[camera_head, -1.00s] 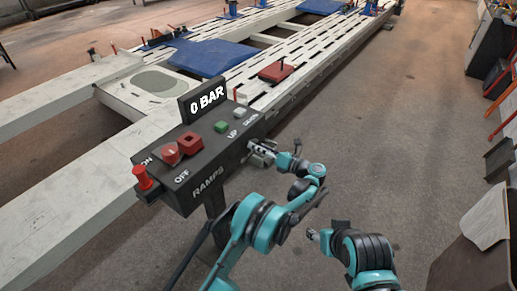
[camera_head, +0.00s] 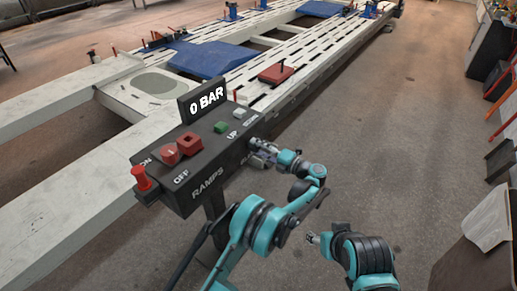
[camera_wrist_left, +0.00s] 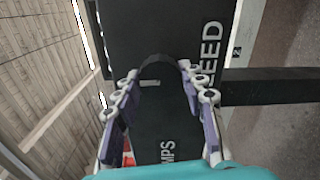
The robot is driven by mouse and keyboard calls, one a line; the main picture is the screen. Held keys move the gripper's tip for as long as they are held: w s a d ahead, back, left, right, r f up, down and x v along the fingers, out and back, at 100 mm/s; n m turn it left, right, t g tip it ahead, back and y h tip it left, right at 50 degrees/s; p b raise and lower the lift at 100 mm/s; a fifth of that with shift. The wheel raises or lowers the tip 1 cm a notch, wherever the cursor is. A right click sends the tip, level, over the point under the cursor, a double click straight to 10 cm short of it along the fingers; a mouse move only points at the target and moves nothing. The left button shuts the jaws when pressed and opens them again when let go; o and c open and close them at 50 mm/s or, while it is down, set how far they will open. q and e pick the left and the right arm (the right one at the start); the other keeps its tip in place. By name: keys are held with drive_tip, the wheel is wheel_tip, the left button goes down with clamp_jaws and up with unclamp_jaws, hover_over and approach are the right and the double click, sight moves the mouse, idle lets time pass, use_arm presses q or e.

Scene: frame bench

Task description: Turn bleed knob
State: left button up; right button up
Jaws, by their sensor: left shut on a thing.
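The black control box (camera_head: 190,196) marked RAMPS stands on a post, with a 0 BAR display (camera_head: 206,98) on top. My left gripper (camera_head: 260,152) is at the box's right end. In the left wrist view, the dark round bleed knob (camera_wrist_left: 158,66) sits between the two fingers of my left gripper (camera_wrist_left: 158,88), beside the BLEED lettering. The fingers are shut on it. In the head view the knob is mostly hidden by the gripper. My right gripper (camera_head: 314,238) hangs low at the right, away from the box; its fingers are too small to judge.
A white frame bench (camera_head: 80,205) lies behind. The floor to the right is open, with a brown cabinet (camera_head: 478,262) at the edge.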

use_arm(q)
drive_tip(key=shift+w+r, duration=0.1)
idle(0.3)
drive_tip(key=o, duration=1.2)
drive_tip(key=shift+a, duration=0.1)
drive_tip(key=shift+c, duration=0.2)
drive_tip(key=v, duration=0.7)
drive_tip(key=shift+d, duration=0.25)
